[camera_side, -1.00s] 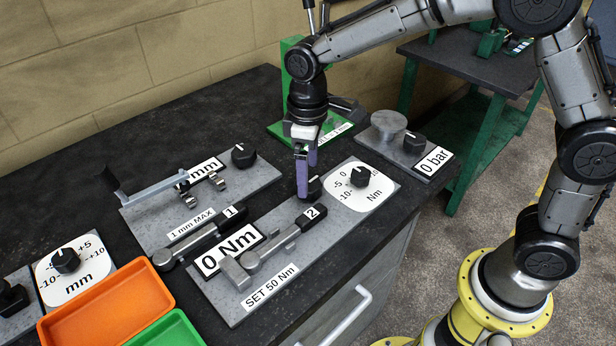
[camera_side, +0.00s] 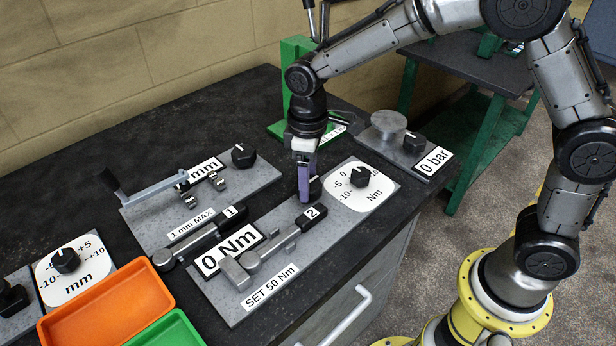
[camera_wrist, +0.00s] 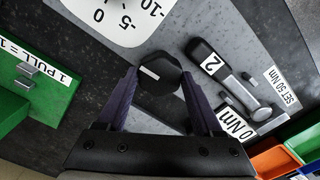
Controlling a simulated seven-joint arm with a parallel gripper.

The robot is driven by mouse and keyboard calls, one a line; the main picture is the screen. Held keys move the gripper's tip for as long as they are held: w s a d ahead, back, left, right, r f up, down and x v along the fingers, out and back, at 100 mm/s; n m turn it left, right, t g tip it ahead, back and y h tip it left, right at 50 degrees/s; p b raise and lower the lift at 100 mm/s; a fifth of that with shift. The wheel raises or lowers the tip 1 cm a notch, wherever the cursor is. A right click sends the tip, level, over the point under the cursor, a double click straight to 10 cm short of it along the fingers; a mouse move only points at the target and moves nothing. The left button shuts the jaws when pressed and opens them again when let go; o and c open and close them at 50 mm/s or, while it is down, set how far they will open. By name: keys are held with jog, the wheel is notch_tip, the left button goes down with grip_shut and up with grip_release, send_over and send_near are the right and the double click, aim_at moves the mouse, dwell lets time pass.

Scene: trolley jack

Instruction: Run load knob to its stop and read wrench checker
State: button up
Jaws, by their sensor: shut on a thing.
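My gripper (camera_side: 304,180) is over the torque wrench checker plate (camera_side: 238,312), its purple fingers pointing down. It is shut on a black load knob (camera_wrist: 160,74), which has a white mark and sits between the fingers in the wrist view. In the side view the fingers partly hide this knob. The checker's display (camera_side: 229,249) reads 0 Nm. Wrench 2 (camera_side: 280,246) lies on the same plate, left of the knob. A label on the plate reads SET 50 Nm.
Behind is a mm gauge plate (camera_side: 267,179) with a knob and a lever; wrench 1 (camera_side: 200,238) lies in front of it. Orange (camera_side: 108,304) and green (camera_side: 172,334) trays are front left. A green stand (camera_side: 298,70) rises behind my gripper.

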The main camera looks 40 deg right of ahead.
jog(key=shift+c, duration=0.5)
jog(key=shift+m, duration=0.4)
jog(key=m, duration=0.4)
jog(key=shift+m, duration=0.4)
jog(key=m, duration=0.5)
jog(key=shift+r, duration=0.1)
jog(key=o, duration=1.4)
jog(key=shift+c, duration=0.2)
notch_tip(320, 180, up, 14)
